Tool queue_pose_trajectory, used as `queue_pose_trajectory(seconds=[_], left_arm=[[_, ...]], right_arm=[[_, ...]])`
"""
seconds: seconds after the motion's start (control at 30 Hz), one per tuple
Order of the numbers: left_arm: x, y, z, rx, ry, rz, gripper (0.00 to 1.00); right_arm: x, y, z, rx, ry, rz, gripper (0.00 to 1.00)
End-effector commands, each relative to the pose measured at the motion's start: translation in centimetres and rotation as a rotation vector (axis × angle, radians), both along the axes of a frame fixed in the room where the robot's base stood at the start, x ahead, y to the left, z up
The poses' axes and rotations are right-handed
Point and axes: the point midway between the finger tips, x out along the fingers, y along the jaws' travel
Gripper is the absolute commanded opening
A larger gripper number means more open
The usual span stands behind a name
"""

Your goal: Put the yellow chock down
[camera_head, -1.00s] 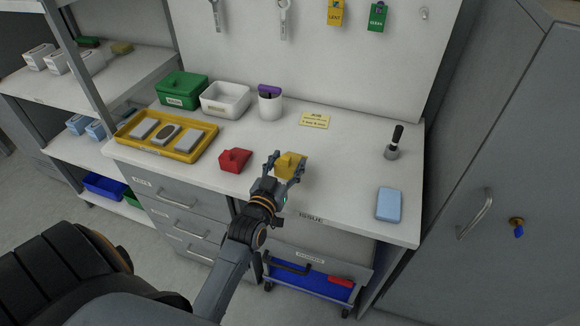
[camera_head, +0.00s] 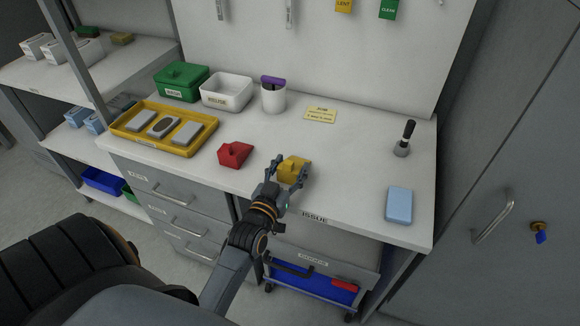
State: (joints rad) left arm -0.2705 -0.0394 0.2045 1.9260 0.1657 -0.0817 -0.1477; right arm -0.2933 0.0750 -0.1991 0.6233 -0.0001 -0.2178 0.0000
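The yellow chock (camera_head: 293,168) is at the front middle of the white worktop, at or just above the surface; I cannot tell whether it touches. My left gripper (camera_head: 289,171) has its fingers on either side of the chock and looks shut on it. The gripper's body covers part of the chock's near side. My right gripper is not in view.
A red chock (camera_head: 235,154) sits to the left. A yellow tray (camera_head: 118,128) with grey blocks, a green box (camera_head: 181,82), a white bin (camera_head: 226,92) and a cup (camera_head: 273,98) stand behind. A light blue block (camera_head: 399,204) lies right. The worktop between is clear.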

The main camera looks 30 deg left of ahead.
Motion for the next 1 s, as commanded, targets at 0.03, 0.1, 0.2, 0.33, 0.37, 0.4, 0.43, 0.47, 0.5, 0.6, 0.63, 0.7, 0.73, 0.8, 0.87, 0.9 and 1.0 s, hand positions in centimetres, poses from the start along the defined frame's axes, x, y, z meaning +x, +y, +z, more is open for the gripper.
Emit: queue_pose_trajectory(seconds=[0.03,0.1,0.2,0.33,0.37,0.4,0.43,0.47,0.5,0.6,0.63,0.7,0.73,0.8,0.87,0.9,1.0], left_arm=[[0.0,0.0,0.0,0.001,0.001,0.000,0.66],[0.0,0.0,0.0,0.001,0.002,0.000,0.79],[0.0,0.0,0.0,0.001,0.002,0.000,0.79],[0.0,0.0,0.0,0.001,0.001,0.000,0.79],[0.0,0.0,0.0,0.001,0.001,0.000,0.79],[0.0,0.0,0.0,0.001,0.001,0.000,0.79],[0.0,0.0,-0.1,0.001,0.001,0.000,0.79],[0.0,0.0,-0.1,0.001,0.001,0.000,0.79],[0.0,0.0,-0.2,0.000,0.001,0.000,0.79],[-0.2,0.0,-0.3,0.000,0.001,0.000,0.79],[-0.9,-0.1,-0.2,0.000,0.004,0.000,0.79],[-2.3,-0.4,-0.2,0.000,0.006,0.001,0.79],[-2.9,-0.5,-0.4,0.000,0.006,0.001,0.79],[-4.5,-0.8,-0.9,0.001,0.007,0.001,0.79],[-5.8,-1.1,-1.0,0.001,0.007,0.001,0.79],[-6.6,-1.2,-0.9,0.001,0.006,0.001,0.79],[-8.7,-1.6,-0.9,0.000,0.007,0.001,0.79]], right_arm=[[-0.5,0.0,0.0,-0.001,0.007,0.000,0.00],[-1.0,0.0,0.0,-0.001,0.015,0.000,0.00],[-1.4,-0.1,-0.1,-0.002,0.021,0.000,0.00],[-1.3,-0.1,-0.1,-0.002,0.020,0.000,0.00],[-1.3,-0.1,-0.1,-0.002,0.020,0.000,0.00],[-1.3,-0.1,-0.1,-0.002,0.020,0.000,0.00],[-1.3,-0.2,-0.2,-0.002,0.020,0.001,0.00],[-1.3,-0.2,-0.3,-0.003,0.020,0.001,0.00],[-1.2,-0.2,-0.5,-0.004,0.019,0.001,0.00],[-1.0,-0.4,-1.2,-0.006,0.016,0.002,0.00],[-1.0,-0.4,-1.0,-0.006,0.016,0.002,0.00],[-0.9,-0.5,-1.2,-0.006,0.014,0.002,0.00],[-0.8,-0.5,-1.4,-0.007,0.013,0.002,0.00],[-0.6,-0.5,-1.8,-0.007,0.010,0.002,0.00],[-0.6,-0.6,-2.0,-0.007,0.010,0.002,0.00],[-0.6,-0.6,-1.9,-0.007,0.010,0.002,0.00],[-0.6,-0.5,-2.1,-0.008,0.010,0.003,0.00]])
